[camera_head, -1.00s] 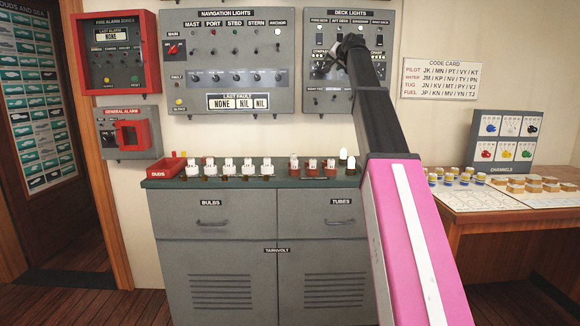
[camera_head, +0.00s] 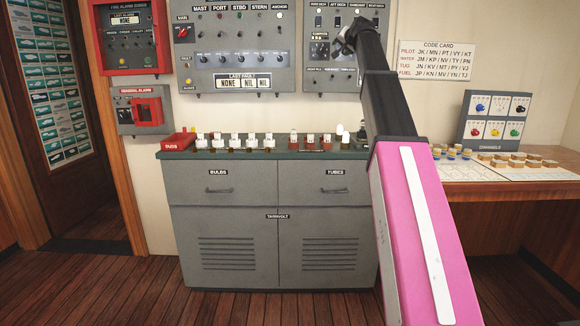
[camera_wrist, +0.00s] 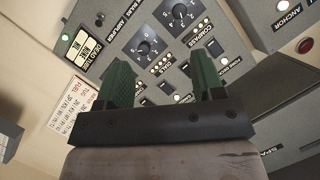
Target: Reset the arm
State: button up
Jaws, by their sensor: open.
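My gripper (camera_wrist: 163,88) shows in the wrist view with its two green fingers spread apart and nothing between them. It faces the deck lights panel (camera_wrist: 160,28), whose knobs, switches and small lamps show past the fingers, tilted in the picture. In the head view my pink and black arm reaches up to the deck lights panel (camera_head: 313,55). The arm's end covers part of that panel, and the fingers cannot be made out there.
A grey cabinet (camera_head: 230,247) stands below the panels with several bulbs and tubes and a red duds tray (camera_head: 178,145) on top. A wooden desk (camera_head: 490,200) with several pieces stands at right. The code card (camera_head: 436,60) hangs right of my arm. Wooden floor (camera_head: 150,290) lies clear in front.

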jog(key=s+a+f+n+g+h, duration=0.15)
jog(key=s+f, duration=0.25)
jog(key=f, duration=1.2)
jog(key=s+f+g, duration=0.3)
jog(key=s+f, duration=0.2)
jog(key=f, duration=1.2)
jog(key=s+a+f+n+g, duration=0.15)
jog(key=s+f, duration=0.25)
jog(key=f, duration=1.2)
jog(key=s+f+n+g+h, duration=0.1)
jog(key=s+f+g, duration=0.7)
jog(key=s+f, duration=2.3)
jog(key=s+h, duration=0.1)
jog(key=s, duration=0.2)
jog(key=shift+f+n, duration=0.3)
jog(key=shift+f, duration=0.05)
jog(key=shift+d, duration=0.1)
